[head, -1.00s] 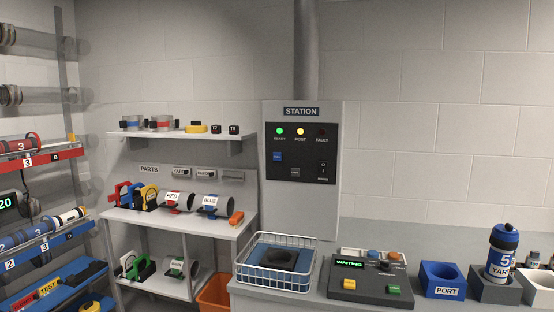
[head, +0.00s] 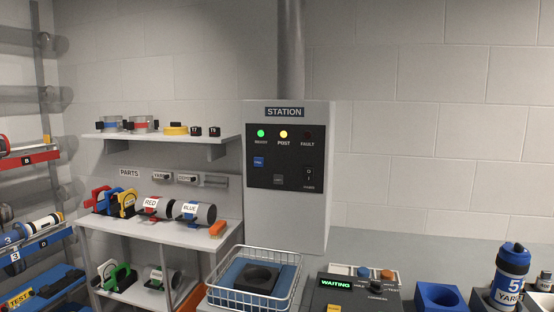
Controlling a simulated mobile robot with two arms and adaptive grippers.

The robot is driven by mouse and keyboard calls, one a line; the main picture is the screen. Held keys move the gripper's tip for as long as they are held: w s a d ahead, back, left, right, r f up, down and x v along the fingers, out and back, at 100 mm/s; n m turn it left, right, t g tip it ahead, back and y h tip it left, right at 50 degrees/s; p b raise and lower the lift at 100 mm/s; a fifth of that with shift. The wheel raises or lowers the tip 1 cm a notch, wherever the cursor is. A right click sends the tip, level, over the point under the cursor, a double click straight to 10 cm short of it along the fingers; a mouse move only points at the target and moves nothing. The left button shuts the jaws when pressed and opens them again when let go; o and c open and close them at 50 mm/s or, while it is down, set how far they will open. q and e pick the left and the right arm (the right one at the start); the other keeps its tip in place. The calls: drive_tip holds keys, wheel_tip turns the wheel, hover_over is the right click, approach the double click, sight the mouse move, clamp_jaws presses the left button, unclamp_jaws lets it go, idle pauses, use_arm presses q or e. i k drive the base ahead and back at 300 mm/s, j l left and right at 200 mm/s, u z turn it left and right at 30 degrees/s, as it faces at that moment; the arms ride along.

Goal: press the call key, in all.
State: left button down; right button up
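The grey STATION box (head: 313,200) is on the wall in the middle of the head view, with a black panel (head: 294,160) on its front. A small blue key (head: 258,162) is at the panel's left; its lettering is too small to read surely. A grey key (head: 278,179) is lower right of it, and a black rocker switch (head: 308,173) is at the right. The green lamp (head: 261,133) and the yellow POST lamp (head: 283,134) are lit; the FAULT lamp (head: 307,135) is dark. Neither of my grippers shows.
A white wire basket (head: 283,296) with a dark block (head: 257,279) stands on the bench below the station. A console with a green WAITING display (head: 336,283) is to its right, then a blue holder (head: 437,298) and a blue-capped canister (head: 510,272). Parts shelves (head: 188,234) stand at left.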

sight(258, 160)
drive_tip(key=i+l+z, duration=0.1)
drive_tip(key=i+l, duration=0.75)
drive_tip(key=i, duration=0.3)
drive_tip(key=z, duration=0.05)
